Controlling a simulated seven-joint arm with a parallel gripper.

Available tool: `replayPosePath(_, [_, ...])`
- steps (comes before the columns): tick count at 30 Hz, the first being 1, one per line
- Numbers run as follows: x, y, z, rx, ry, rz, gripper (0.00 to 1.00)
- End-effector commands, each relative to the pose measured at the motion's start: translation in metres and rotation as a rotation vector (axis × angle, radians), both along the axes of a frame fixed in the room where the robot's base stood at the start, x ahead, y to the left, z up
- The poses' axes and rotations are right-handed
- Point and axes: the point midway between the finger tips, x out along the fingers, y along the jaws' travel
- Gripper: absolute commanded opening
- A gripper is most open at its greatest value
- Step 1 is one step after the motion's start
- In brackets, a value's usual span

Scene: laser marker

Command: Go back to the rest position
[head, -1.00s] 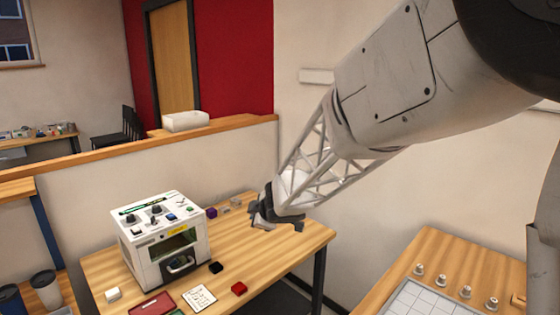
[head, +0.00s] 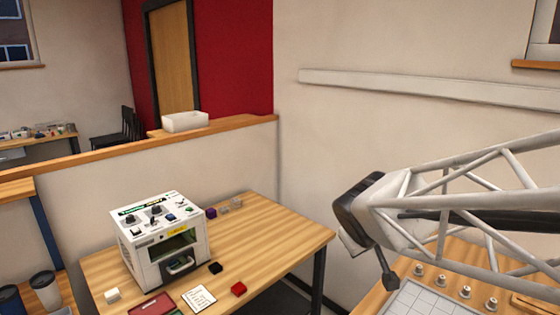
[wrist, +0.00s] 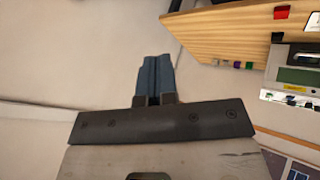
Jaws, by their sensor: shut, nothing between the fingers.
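My gripper (wrist: 156,75) shows in the wrist view with its two dark fingers pressed together and nothing between them. In the head view the end of my arm hangs at the right, above the near edge of the right table, and the fingertips are hard to make out there. The white laser marker (head: 163,245) stands on the wooden table (head: 270,232), well to the left of my arm. Part of the laser marker also shows at the right edge of the wrist view (wrist: 298,76).
Around the marker lie a red block (head: 238,289), a black block (head: 216,268), a white block (head: 112,295), a purple block (head: 211,213) and a printed card (head: 198,298). A gridded tray (head: 420,300) and several small knobbed pieces (head: 441,280) are on the right table, below my arm.

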Motion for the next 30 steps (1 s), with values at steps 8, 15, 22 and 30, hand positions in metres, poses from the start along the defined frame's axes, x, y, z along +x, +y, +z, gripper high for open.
replayPosePath(8, [-0.094,-0.019,-0.011,0.149,0.153,-0.204,0.00])
replayPosePath(15, [-0.162,-0.014,-0.022,0.292,0.280,-0.314,0.00])
replayPosePath(22, [-0.191,-0.008,-0.027,0.362,0.339,-0.349,0.00])
replayPosePath(30, [-0.193,-0.007,-0.028,0.369,0.346,-0.352,0.00])
